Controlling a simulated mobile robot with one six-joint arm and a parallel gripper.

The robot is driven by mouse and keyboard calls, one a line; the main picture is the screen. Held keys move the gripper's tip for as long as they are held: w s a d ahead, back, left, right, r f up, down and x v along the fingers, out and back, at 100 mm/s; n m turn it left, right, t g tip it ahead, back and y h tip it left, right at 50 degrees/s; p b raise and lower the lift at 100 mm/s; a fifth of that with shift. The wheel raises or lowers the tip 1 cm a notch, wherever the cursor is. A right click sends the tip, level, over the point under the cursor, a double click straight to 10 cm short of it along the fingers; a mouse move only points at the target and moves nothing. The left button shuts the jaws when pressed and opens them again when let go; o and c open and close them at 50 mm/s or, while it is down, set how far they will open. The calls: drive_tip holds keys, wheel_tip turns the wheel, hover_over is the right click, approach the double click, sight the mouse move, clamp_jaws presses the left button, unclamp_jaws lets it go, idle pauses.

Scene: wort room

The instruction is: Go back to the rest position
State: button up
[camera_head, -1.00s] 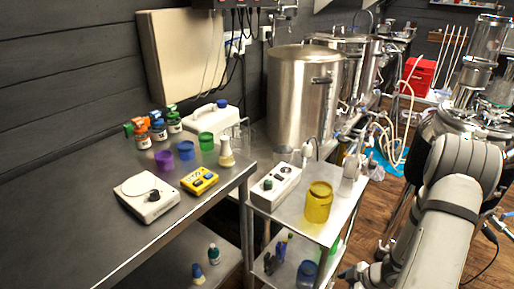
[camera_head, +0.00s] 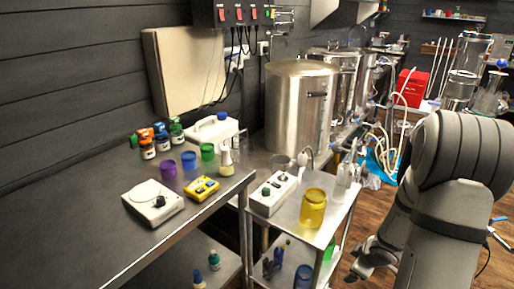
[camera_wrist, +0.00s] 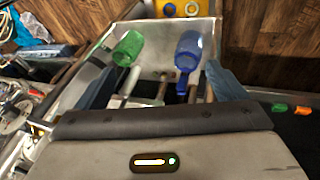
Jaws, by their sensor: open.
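My gripper (camera_wrist: 158,82) is open and empty, with its two blue-grey fingers wide apart in the wrist view. In the head view my gripper (camera_head: 368,262) is low at the right, beside the steel cart (camera_head: 283,222), below my large grey arm. The wrist view shows a green jar (camera_wrist: 128,48) and a blue jar (camera_wrist: 188,48) beyond the fingers, apart from them. My arm hides part of the floor and the vessels on the right.
The cart's top holds a yellow jar (camera_head: 313,208) and a white switch box (camera_head: 272,193). The steel table (camera_head: 150,240) at left carries a white scale (camera_head: 153,202), a yellow meter (camera_head: 202,188) and several small cups and bottles. Large steel kettles (camera_head: 298,110) stand behind. Some wooden floor is clear.

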wheel_tip(320, 180, up, 14)
drive_tip(key=s+m+h+p, duration=0.1)
drive_tip(key=m+h+p, duration=0.1)
drive_tip(key=m+h, duration=0.15)
drive_tip(key=s+a+r+m+g+y+p, duration=0.2)
drive_tip(key=s+a+r+m, duration=0.4)
drive_tip(key=s+a+r, duration=0.8)
drive_tip(key=s+a+y+p, duration=0.1)
drive_tip(key=s, duration=0.1)
drive_tip(key=shift+s+a+r+p, duration=0.2)
drive_tip(key=shift+s+r+p, duration=0.05)
drive_tip(key=shift+s+p, duration=0.15)
drive_tip(key=shift+w+m, duration=0.1)
drive_tip(key=shift+m, duration=0.15)
